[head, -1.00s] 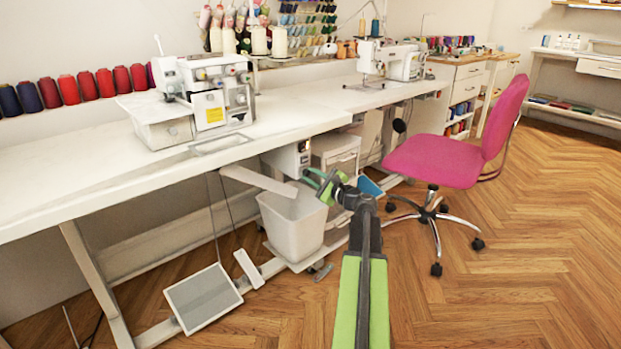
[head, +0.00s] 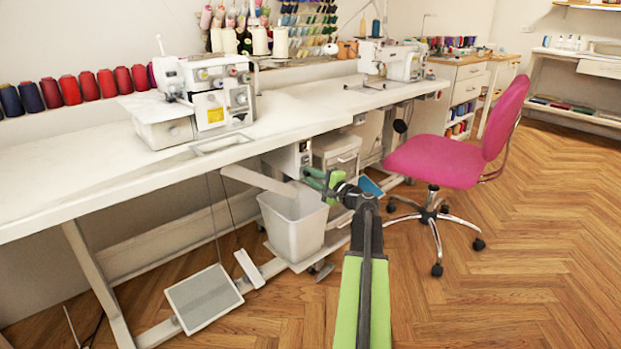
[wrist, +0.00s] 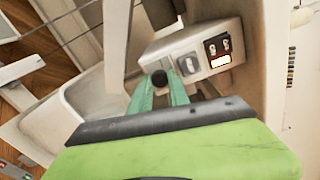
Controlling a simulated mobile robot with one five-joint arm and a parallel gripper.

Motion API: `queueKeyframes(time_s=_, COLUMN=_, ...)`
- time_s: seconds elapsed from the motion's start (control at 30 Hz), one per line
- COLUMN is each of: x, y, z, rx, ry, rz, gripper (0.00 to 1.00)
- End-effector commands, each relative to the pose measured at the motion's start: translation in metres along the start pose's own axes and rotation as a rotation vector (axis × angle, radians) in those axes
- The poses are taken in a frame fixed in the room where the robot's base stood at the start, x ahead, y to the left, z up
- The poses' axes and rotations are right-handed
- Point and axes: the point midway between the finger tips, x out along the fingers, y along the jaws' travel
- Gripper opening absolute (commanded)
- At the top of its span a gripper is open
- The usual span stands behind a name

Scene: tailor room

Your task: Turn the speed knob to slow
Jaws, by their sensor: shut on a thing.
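A pale control box (head: 285,157) hangs under the sewing table. In the wrist view, its face (wrist: 205,73) carries a grey rocker switch, a dark panel with two buttons and a lit orange-edged label. A small round black knob (wrist: 159,78) shows between the green fingertips of my gripper (wrist: 160,88). The gripper is shut on this knob; I cannot read any speed marking or tell the knob's setting. In the head view my gripper (head: 322,182) is below and right of the control box, and the knob cannot be made out there.
A white bin (head: 292,228) stands under the table, just below my gripper. The white table (head: 300,107) runs above, with a serger (head: 205,95) on it. A pink chair (head: 435,160) stands to the right. A foot pedal (head: 203,298) lies at lower left; the right floor is open.

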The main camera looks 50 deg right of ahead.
Motion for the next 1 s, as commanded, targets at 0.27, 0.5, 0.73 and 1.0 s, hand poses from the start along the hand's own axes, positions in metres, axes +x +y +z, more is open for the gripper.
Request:
queueKeyframes(time_s=0.27, x=0.0007, y=-0.0013, z=-0.0021, rx=-0.137, ry=0.005, rz=-0.003, gripper=0.00)
queueKeyframes(time_s=0.5, x=0.0003, y=-0.0017, z=-0.0028, rx=-0.186, ry=0.007, rz=-0.003, gripper=0.00)
queueKeyframes(time_s=0.73, x=0.0000, y=-0.0020, z=-0.0034, rx=-0.193, ry=0.008, rz=-0.004, gripper=0.00)
queueKeyframes(time_s=1.0, x=-0.0004, y=-0.0021, z=-0.0037, rx=-0.192, ry=0.009, rz=-0.004, gripper=0.32)
